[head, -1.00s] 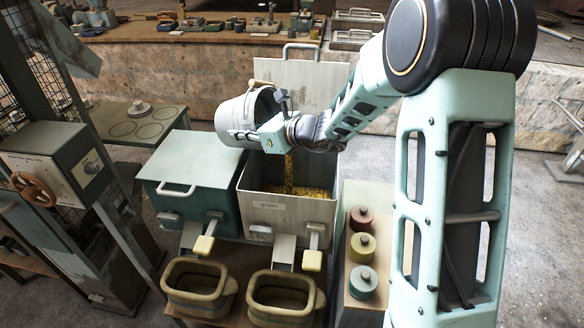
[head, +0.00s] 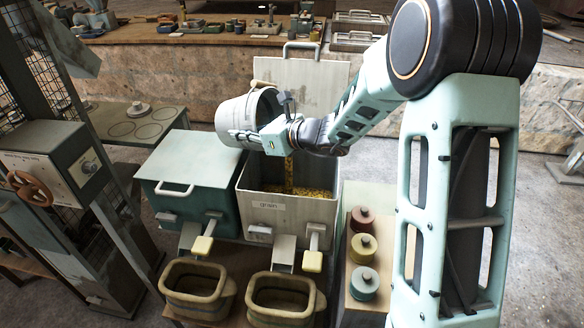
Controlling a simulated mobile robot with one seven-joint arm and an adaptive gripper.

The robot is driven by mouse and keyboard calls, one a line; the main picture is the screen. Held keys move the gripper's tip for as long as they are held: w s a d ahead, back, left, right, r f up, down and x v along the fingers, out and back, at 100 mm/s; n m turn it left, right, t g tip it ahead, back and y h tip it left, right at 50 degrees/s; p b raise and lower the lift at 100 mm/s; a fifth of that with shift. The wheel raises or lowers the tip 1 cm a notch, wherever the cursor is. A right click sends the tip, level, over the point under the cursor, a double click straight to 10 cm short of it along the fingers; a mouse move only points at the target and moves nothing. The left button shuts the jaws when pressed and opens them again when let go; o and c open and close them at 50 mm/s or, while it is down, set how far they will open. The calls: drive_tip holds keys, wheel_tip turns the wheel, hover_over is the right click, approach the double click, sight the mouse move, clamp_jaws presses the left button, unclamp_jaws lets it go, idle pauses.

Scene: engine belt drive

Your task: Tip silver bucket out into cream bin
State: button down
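The silver bucket (head: 236,112) is tilted above the cream bin (head: 262,208), its mouth turned to the right and down. My gripper (head: 262,136) is at the bucket's side and looks shut on it; the fingertips are partly hidden against the bucket. A yellow-brown stream of grain (head: 288,172) falls from below the gripper into the cream bin. The bin's lid (head: 318,76) stands raised at its back, and grain (head: 318,192) lies inside. The inside of the bucket is hidden.
A teal bin (head: 185,165) with its lid shut stands left of the cream bin. Two empty-looking tubs (head: 197,292) sit in front below the chutes. Several colored lidded weights or jars (head: 363,247) stand on a ledge at right. A cabinet with a wheel (head: 50,170) is at left.

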sight(253, 146)
drive_tip(key=shift+s+d+t+y+b, duration=0.2)
drive_tip(key=shift+d+y+b, duration=0.25)
drive_tip(key=shift+b, duration=0.8)
drive_tip(key=shift+s+d+t+y+b, duration=0.2)
drive_tip(key=shift+d+y+b, duration=0.25)
drive_tip(key=shift+b, duration=0.75)
idle(1.4)
drive_tip(key=shift+s+d+f+t+y+b, duration=0.1)
drive_tip(key=shift+s+d+t+y+b, duration=0.15)
drive_tip(key=shift+b, duration=0.85)
drive_tip(key=shift+s+d+f+t+y+b, duration=0.15)
drive_tip(key=shift+d+y+b, duration=0.15)
drive_tip(key=shift+b, duration=0.8)
idle(0.9)
drive_tip(key=shift+d+r+y+b, duration=0.15)
drive_tip(key=shift+d+y+b, duration=0.1)
drive_tip(key=shift+b, duration=0.25)
idle(0.5)
